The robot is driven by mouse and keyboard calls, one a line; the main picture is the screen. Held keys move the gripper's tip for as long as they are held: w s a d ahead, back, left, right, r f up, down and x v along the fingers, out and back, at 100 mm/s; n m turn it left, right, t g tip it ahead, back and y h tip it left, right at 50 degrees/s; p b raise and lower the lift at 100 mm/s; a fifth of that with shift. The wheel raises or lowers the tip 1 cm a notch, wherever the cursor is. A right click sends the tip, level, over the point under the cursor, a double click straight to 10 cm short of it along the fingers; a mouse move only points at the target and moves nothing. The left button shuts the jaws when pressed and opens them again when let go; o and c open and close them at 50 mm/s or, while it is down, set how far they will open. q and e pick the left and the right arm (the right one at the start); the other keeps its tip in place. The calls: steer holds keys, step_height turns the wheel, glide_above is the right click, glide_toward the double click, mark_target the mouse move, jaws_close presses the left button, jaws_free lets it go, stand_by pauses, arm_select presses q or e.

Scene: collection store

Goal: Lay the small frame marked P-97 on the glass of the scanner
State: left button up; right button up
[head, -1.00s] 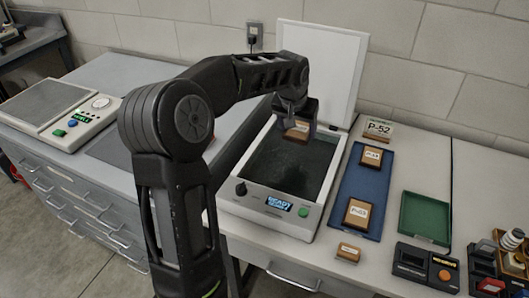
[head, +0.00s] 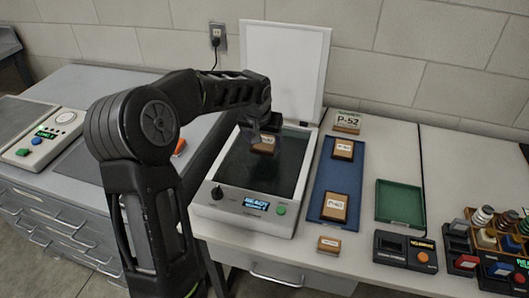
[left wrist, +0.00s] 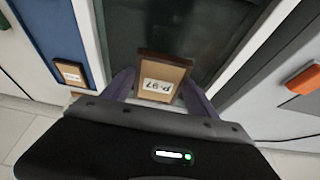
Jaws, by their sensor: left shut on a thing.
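My left gripper (head: 264,138) is shut on the small wooden frame marked P-97 (head: 264,148), over the scanner's dark glass (head: 262,175). In the left wrist view the label on the frame (left wrist: 160,78) reads P-97 upside down, and the fingers (left wrist: 160,92) grip its sides. The frame looks to be held above the glass, but I cannot tell how high. The scanner (head: 240,212) has its white lid (head: 285,65) raised at the back and its display lit, reading READY. My right gripper is not in view.
A blue tray (head: 316,183) right of the scanner bears two labelled frames. A P-52 sign (head: 347,121) stands behind it. A small labelled block (head: 329,244) lies in front. A green tray (head: 400,222) is farther right. An orange thing (head: 180,147) lies left of the scanner.

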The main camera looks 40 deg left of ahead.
mark_target(263, 147)
arm_select(q)
steer(key=shift+f, duration=2.45)
steer(key=shift+f, duration=0.15)
steer(key=o, duration=1.4)
steer(key=shift+r, duration=0.35)
steer(key=v, duration=1.1)
steer(key=shift+s+r, duration=0.25)
steer(key=shift+d, duration=0.1)
